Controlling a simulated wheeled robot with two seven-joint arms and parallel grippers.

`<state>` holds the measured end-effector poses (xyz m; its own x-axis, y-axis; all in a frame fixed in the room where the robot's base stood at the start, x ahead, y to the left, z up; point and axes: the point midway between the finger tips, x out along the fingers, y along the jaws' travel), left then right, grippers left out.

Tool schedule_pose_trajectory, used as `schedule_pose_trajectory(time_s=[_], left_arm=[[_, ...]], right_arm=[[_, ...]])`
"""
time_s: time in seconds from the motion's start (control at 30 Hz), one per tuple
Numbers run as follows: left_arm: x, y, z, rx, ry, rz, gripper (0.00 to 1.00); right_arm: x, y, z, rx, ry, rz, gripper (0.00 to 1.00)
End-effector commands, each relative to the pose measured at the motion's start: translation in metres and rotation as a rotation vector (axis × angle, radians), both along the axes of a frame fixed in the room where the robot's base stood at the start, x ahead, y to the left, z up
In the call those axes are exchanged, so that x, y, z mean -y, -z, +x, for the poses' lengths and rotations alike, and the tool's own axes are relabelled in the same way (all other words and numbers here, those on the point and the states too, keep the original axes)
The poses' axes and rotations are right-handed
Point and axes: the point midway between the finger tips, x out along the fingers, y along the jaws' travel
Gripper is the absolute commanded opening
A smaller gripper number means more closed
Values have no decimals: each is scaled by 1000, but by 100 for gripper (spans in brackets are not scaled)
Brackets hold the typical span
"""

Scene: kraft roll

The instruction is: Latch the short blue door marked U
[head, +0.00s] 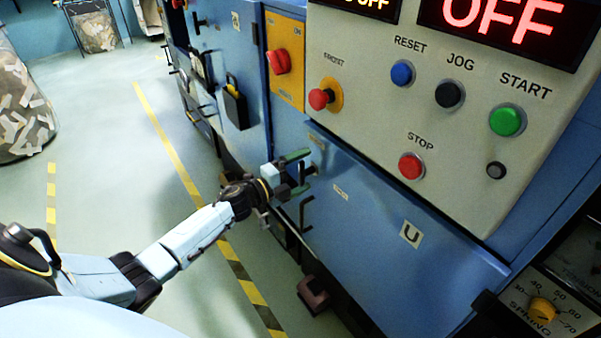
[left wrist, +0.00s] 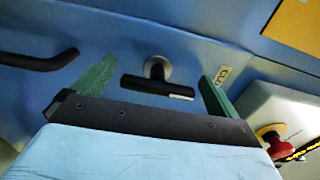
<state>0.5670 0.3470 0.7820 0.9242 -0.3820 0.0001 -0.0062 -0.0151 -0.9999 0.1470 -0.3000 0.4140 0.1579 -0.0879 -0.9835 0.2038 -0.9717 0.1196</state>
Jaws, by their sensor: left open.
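The short blue door (head: 375,255) carries a white plate with a U (head: 411,233) and fills the lower middle of the head view. A black T-shaped latch handle (left wrist: 157,84) on a round grey base shows in the left wrist view. My left gripper (head: 302,172) is at the door's upper left corner in the head view, open, with green fingers. In the left wrist view, the fingers (left wrist: 155,88) are on either side of the latch handle, with gaps to it. In the head view the gripper partly hides the latch. My right gripper is not in view.
A black bar handle (head: 306,214) is on the door below my gripper. The control panel (head: 440,110) above has a red E-stop (head: 320,99), and a red rotary switch (head: 279,61) is to its left. A dark red bracket (head: 314,294) is low down.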

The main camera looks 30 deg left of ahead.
Motion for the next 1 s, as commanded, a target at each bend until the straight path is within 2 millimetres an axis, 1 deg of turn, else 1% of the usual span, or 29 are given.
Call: schedule_pose_trajectory(time_s=[0.13, 0.23, 0.27, 0.37, 0.5, 0.7, 0.83, 1.0], left_arm=[[-1, 0, -2, -1, 0, 1, 98], [-4, 0, -11, -2, 0, 1, 98], [-6, 0, -15, -3, -1, 1, 98], [-13, 0, -32, -4, 0, 3, 98], [-25, 0, -60, -5, -1, 2, 98], [-40, 0, -97, -4, 0, 2, 98], [-47, 0, -113, -3, 0, 0, 98], [-51, 0, -123, 0, 0, 0, 98]], right_arm=[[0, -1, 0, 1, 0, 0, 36], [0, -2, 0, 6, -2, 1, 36], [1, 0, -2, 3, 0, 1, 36], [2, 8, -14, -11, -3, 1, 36], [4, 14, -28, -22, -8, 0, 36], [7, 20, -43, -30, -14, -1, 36], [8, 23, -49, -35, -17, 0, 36], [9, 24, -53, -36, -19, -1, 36]])
